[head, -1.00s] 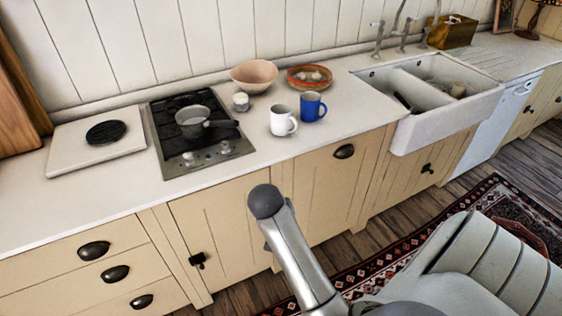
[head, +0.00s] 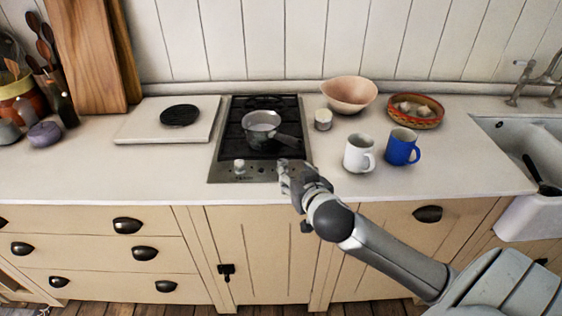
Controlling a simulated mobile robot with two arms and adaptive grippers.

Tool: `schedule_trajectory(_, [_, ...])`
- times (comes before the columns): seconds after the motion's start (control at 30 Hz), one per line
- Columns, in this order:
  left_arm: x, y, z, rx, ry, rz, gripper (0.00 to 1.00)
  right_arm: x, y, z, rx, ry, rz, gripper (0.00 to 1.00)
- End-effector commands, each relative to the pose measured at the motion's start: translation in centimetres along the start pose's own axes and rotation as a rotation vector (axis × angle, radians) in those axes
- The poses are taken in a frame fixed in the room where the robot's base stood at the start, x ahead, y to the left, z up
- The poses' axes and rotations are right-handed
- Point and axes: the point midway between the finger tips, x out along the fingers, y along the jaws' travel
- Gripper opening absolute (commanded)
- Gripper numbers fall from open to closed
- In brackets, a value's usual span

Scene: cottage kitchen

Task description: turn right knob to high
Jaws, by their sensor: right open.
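The cooktop (head: 262,173) is a black hob with a steel front strip, set in the white counter. The left knob (head: 240,166) shows on that strip. My right gripper (head: 285,174) reaches in from the lower right, its fingertips at the right end of the strip, where the right knob sits. The gripper is open. It mostly covers the right knob, so its setting and any contact cannot be told. My left gripper is out of view.
A saucepan (head: 261,125) stands on the hob, its handle pointing right. A white mug (head: 358,154), blue mug (head: 402,147), small jar (head: 323,119), pink bowl (head: 349,95) and patterned bowl (head: 415,112) stand to the right. The counter left of the hob's front is clear.

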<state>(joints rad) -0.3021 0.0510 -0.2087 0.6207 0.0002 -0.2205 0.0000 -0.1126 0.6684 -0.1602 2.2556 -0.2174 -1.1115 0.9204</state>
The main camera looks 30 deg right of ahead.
Motion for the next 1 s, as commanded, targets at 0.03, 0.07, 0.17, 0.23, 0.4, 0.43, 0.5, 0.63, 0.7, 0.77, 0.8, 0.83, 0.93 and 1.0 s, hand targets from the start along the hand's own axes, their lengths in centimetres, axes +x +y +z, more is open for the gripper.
schedule_trajectory(0.03, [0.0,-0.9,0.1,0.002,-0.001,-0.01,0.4,0.1,-0.1,0.0,-0.002,0.001,-0.006,0.49])
schedule_trajectory(0.07, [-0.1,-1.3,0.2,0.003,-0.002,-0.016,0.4,0.2,-0.1,0.0,-0.002,0.001,-0.007,0.49])
schedule_trajectory(0.17, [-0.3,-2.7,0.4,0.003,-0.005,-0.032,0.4,1.1,-0.2,-0.1,-0.002,0.002,-0.007,0.49])
schedule_trajectory(0.23, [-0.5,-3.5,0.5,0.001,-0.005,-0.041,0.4,2.1,-0.1,-0.1,-0.002,0.001,-0.004,0.49])
schedule_trajectory(0.4, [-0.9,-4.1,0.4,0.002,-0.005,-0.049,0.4,5.0,0.0,-0.2,-0.003,0.001,-0.002,0.49])
schedule_trajectory(0.43, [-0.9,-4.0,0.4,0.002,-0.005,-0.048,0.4,5.5,0.0,-0.2,-0.003,0.002,-0.003,0.49])
schedule_trajectory(0.5, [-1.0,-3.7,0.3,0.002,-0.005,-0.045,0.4,6.7,0.0,-0.2,-0.001,0.001,-0.002,0.49])
schedule_trajectory(0.63, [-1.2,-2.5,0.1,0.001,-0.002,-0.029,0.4,8.5,-0.1,-0.1,-0.002,0.001,-0.003,0.49])
schedule_trajectory(0.7, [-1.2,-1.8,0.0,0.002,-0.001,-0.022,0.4,9.2,-0.1,-0.1,-0.002,0.001,-0.003,0.49])
schedule_trajectory(0.77, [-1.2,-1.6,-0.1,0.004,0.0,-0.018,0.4,9.8,-0.1,-0.1,-0.001,0.001,-0.003,0.49])
schedule_trajectory(0.8, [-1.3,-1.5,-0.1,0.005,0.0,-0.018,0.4,10.1,-0.1,-0.1,-0.001,0.001,-0.004,0.49])
schedule_trajectory(0.83, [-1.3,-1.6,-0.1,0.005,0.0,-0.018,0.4,10.2,-0.1,-0.1,-0.001,0.002,-0.004,0.49])
schedule_trajectory(0.93, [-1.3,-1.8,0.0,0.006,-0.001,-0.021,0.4,10.6,-0.1,0.0,-0.001,0.001,-0.004,0.49])
schedule_trajectory(1.0, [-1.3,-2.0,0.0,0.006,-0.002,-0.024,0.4,10.7,-0.1,0.0,-0.002,0.0,-0.004,0.49])
